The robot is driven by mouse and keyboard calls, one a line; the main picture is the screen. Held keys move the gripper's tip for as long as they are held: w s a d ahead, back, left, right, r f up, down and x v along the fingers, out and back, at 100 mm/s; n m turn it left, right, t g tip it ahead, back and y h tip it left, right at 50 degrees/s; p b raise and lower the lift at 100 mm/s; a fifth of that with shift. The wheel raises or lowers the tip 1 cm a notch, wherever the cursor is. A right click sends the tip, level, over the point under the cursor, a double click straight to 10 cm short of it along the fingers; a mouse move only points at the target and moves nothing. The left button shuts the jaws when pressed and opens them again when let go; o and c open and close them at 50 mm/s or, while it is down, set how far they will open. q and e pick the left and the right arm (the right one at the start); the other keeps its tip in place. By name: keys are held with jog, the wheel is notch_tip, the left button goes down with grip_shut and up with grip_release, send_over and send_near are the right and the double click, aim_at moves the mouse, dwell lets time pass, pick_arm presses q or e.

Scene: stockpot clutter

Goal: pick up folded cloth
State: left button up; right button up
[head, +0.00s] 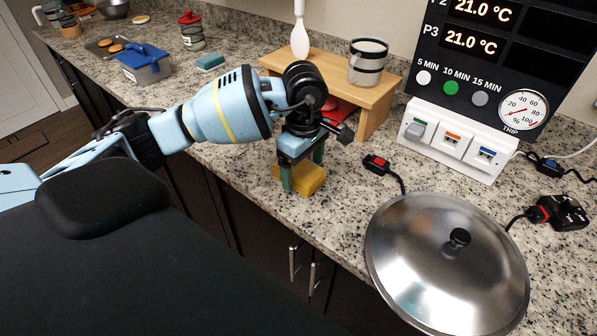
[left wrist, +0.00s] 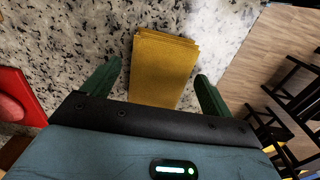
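The folded cloth (head: 306,180) is a yellow layered block lying on the speckled granite counter, near its front edge. My left gripper (head: 302,178) points down over it in the head view and hides part of it. In the left wrist view, the cloth (left wrist: 162,66) lies between the two green fingers of the left gripper (left wrist: 155,82). The fingers are spread wide, with a gap on each side of the cloth. I cannot tell how far above the counter the fingertips are. My right gripper does not show in either view.
A large steel lid (head: 447,262) covers the counter at the right. A blue-lidded box (head: 146,65) stands farther left.

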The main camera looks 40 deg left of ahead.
aim_at(304, 172)
pick_arm(q)
jog(key=c, duration=1)
jog(key=shift+r, duration=0.15)
jog(key=shift+r, duration=0.65)
jog(key=shift+s+d+r, duration=0.1)
jog(key=shift+d+r, duration=0.05)
jog(key=shift+r, duration=0.35)
jog(key=shift+s+d+r, duration=0.1)
jog(key=shift+r, duration=0.35)
jog(key=s+d, duration=0.3)
jog(key=s+d+r, duration=0.1)
jog(key=s+d, duration=0.3)
jog(key=s+d+b, duration=0.1)
jog(key=s+d, duration=0.2)
jog(key=s, duration=0.1)
jog(key=shift+s+d+r, duration=0.15)
jog(key=shift+s+r, duration=0.05)
jog(key=shift+r, duration=0.05)
